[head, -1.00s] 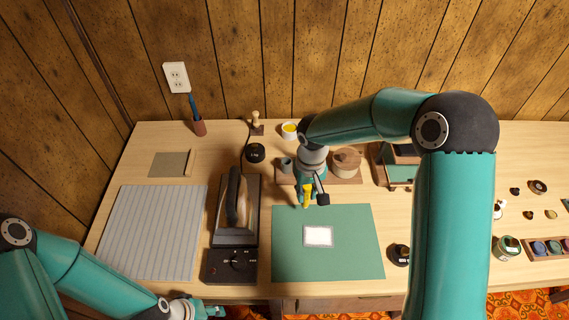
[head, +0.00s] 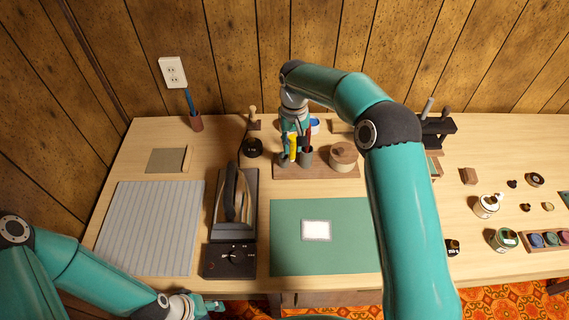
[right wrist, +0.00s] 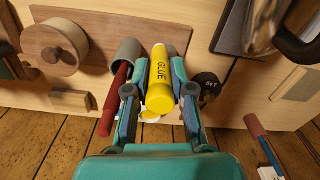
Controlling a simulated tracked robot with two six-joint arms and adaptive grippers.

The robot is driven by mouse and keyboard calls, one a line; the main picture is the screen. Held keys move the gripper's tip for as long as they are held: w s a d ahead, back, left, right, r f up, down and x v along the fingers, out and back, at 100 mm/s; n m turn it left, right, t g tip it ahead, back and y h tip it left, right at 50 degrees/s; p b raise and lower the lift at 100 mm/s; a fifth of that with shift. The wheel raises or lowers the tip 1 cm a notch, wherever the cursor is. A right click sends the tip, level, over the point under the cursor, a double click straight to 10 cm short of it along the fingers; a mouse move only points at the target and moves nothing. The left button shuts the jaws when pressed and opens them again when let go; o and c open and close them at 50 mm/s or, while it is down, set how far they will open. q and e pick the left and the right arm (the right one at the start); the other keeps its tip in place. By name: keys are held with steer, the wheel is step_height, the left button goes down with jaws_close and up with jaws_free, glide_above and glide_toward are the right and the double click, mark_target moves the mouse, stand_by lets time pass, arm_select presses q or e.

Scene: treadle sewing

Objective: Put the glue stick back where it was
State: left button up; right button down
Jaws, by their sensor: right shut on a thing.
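The yellow glue stick (right wrist: 160,82) is held between the two fingers of my right gripper (right wrist: 158,95). In the head view the glue stick (head: 292,147) shows below my right gripper (head: 295,135), over the left end of a wooden stand (head: 330,172). A grey cup (right wrist: 128,52) stands on the stand beside the glue stick, and a red pen (right wrist: 113,100) stands at it. The gripper hides the stand's left end, so I cannot tell whether the glue stick touches a holder. My left gripper (head: 210,304) is low at the bench's front edge, away from the stand.
A round lidded wooden pot (head: 343,157) stands on the stand's right. A black round tin (head: 253,148) and an iron (head: 232,200) are to the left. The green mat (head: 340,260) with a white patch lies in front. Small jars are at the right.

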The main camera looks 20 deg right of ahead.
steer(key=shift+w+a+r, duration=0.2)
steer(key=shift+w+r, duration=0.35)
steer(key=shift+w, duration=0.2)
steer(key=shift+w+a+r, duration=0.15)
steer(key=shift+w+r, duration=0.35)
steer(key=shift+w, duration=0.25)
steer(key=shift+w+a+r, duration=0.2)
steer(key=shift+w+r, duration=0.35)
steer(key=shift+w, duration=0.2)
step_height(320, 180, down, 9)
steer(key=shift+f, duration=0.3)
